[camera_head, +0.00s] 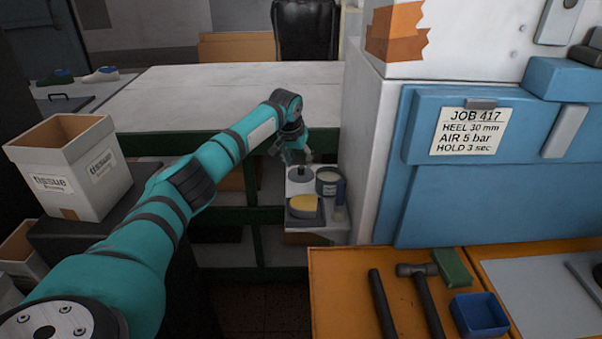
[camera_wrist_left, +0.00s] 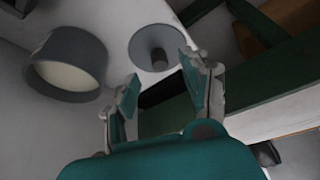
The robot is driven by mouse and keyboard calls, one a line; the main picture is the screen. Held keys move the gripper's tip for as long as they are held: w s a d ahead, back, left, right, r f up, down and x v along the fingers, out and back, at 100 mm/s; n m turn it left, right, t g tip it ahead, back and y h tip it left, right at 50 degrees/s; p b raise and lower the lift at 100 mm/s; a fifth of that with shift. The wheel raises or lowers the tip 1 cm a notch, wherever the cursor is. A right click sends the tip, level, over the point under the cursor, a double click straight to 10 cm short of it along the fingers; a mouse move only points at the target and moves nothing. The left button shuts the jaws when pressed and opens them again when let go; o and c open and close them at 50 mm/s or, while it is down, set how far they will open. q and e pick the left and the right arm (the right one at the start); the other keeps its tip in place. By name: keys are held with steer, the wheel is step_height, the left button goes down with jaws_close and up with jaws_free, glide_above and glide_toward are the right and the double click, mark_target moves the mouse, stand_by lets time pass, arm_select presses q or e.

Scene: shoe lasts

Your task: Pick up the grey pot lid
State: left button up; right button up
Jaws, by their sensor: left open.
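The grey pot lid (camera_head: 300,174) is a round disc with a knob, lying on a small white shelf (camera_head: 327,229) beside the bench. In the left wrist view the lid (camera_wrist_left: 146,38) and its knob lie just beyond my fingertips, roughly in line with the gap between them. My left gripper (camera_head: 297,158) is open and empty, above the lid in the head view. It also shows in the left wrist view (camera_wrist_left: 160,67), its fingers spread apart. I cannot tell whether a finger touches the lid. My right gripper is not in view.
A grey pot (camera_head: 329,184) with pale contents stands close beside the lid. A yellow sponge-like piece (camera_head: 303,203) sits in front on the shelf. A white cabinet side (camera_head: 362,150) rises close on the right. The white bench top (camera_head: 220,90) behind is clear.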

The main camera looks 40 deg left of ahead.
mark_target(301, 167)
arm_select(q)
steer(key=x, duration=0.2)
steer(key=shift+w+f, duration=0.15)
steer(key=shift+f, duration=0.25)
steer(key=shift+w+a+f, duration=0.1)
steer(key=shift+w+f, duration=0.1)
steer(key=shift+f, duration=0.25)
steer(key=c, duration=0.9)
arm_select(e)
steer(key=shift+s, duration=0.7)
